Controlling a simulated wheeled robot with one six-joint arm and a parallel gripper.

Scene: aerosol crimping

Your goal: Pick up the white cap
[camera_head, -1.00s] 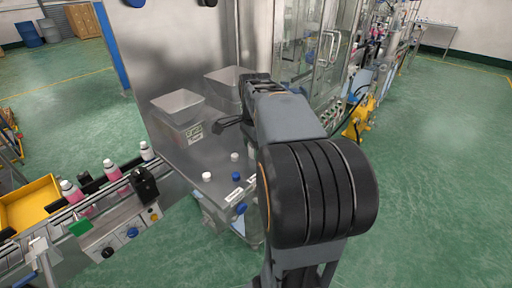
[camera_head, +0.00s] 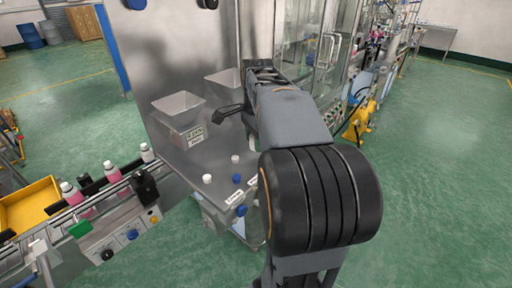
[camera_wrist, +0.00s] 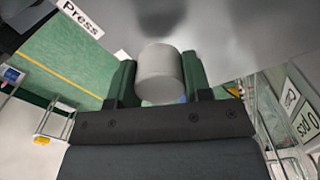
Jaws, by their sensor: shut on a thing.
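A white cap (camera_wrist: 160,75), looking pale grey here, sits between the two dark fingers of my gripper (camera_wrist: 159,82) in the wrist view. The gripper is shut on it. In the head view my gripper (camera_head: 228,113) is a small dark shape in front of the hoppers, raised above the steel worktop (camera_head: 204,158). The cap it holds cannot be made out there. Two other small white caps stand on the worktop, one at the front (camera_head: 207,179) and one farther back (camera_head: 235,159).
A blue cap (camera_head: 236,178) stands near the front edge of the worktop. Two steel hoppers (camera_head: 180,108) stand at the back against a metal panel. A conveyor with pink bottles (camera_head: 113,174) and a yellow tray (camera_head: 28,205) are at the left. A glass-doored machine (camera_head: 305,45) stands behind my arm.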

